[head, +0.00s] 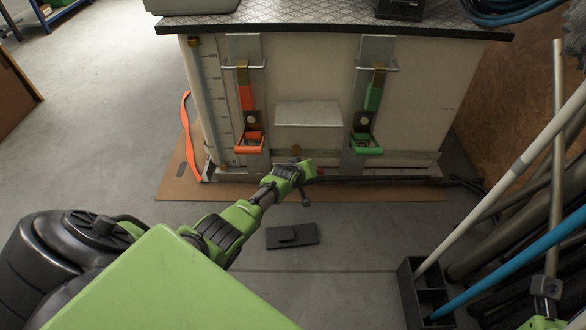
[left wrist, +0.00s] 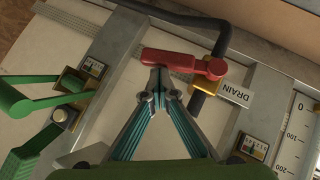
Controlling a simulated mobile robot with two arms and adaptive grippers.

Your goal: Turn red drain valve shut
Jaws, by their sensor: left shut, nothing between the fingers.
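The red drain valve lever (left wrist: 182,62) shows in the left wrist view. Its round hub sits at the right end over a black pipe (left wrist: 197,105), and its handle reaches left, roughly across the pipe. A tag reading DRAIN (left wrist: 234,94) is beside the hub. My left gripper (left wrist: 159,74) is shut and empty, its fingertips right at the handle's edge; I cannot tell whether they touch. In the head view my left gripper (head: 306,172) is low at the tank's front, and it hides most of the valve.
The pale tank (head: 310,75) has orange (head: 247,100) and green (head: 373,98) latches. A dark flat block (head: 291,236) lies on the floor below my gripper. Poles in a black rack (head: 410,290) stand at the right.

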